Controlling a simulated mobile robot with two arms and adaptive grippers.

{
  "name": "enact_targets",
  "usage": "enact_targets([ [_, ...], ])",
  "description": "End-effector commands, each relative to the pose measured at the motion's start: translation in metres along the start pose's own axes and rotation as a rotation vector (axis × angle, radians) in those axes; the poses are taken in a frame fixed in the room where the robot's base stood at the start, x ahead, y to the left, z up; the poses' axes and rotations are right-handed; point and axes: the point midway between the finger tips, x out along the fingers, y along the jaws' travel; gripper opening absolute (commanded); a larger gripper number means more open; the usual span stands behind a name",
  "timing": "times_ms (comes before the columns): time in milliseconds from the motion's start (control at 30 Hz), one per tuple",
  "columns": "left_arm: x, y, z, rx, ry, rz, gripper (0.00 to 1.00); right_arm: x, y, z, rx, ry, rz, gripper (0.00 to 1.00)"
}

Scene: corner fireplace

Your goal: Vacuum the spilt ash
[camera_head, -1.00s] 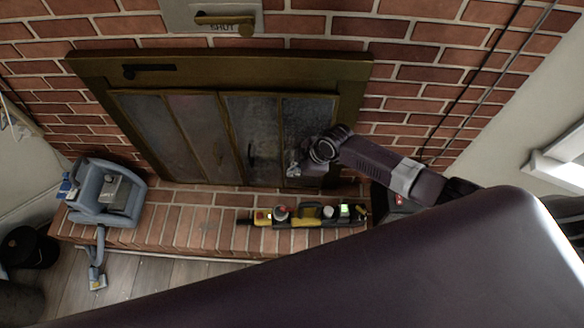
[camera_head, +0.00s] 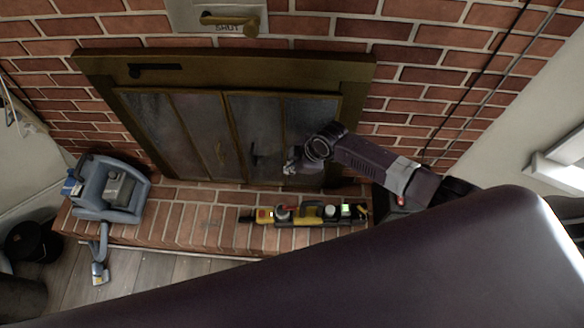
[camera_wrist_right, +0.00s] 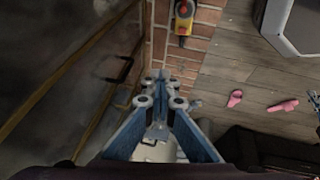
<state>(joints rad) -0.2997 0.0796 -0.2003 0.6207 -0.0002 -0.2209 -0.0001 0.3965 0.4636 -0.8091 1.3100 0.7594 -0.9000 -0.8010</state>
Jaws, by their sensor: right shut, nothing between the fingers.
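A blue-grey vacuum cleaner (camera_head: 122,190) stands at the left end of the brick hearth (camera_head: 200,222). Its nozzle (camera_head: 99,271) hangs down over the wooden floor. I cannot make out any spilt ash. The fireplace doors (camera_head: 205,135) are shut, with dark handles near the middle. My right gripper (camera_head: 291,162) is in front of the right-hand door panels, to the right of the handle. In the right wrist view its blue fingers (camera_wrist_right: 161,92) are shut with nothing between them. A door handle (camera_wrist_right: 121,70) shows left of them there. My left gripper is not in view.
A yellow and black control bar (camera_head: 305,214) lies on the hearth below my right gripper; its red-buttoned end (camera_wrist_right: 184,12) shows in the wrist view. Pink slippers (camera_wrist_right: 235,98) lie on the floor. A dark bucket (camera_head: 35,241) stands at the far left.

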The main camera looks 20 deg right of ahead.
Motion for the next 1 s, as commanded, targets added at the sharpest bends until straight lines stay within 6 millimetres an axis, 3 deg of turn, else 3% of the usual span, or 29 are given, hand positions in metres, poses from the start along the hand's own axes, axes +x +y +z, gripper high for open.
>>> enact_targets([
  [1000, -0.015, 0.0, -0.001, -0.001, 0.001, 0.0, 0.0, -0.007, 0.002, -0.033, 0.001, 0.0, 0.0, 0.0],
])
